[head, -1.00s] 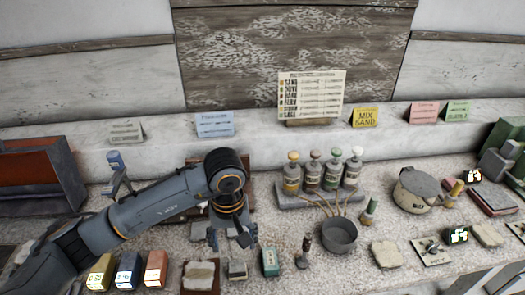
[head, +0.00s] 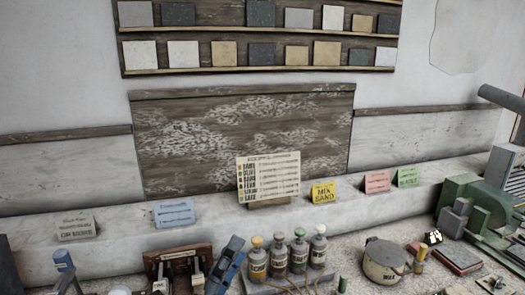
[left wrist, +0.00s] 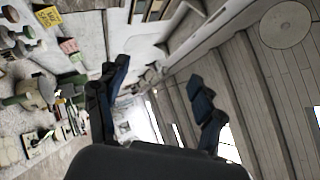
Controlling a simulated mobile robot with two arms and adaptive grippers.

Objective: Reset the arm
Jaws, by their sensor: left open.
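My left gripper (left wrist: 160,78) is open in the left wrist view, with two dark blue fingers apart and nothing between them. Beyond the fingers are a tilted room, ceiling boards and bright windows. In the head view a blue-grey part of my left gripper (head: 226,264) rises at the bottom edge, left of the bottles; its lower part is cut off. My right gripper is in neither view.
Several capped bottles (head: 278,258) stand on the bench right of the gripper. A brown wooden rack (head: 178,262) is to its left. A lidded round pot (head: 384,260) and green machine (head: 462,205) are further right. Sign cards, including yellow MIX SAND (head: 324,192), line the ledge.

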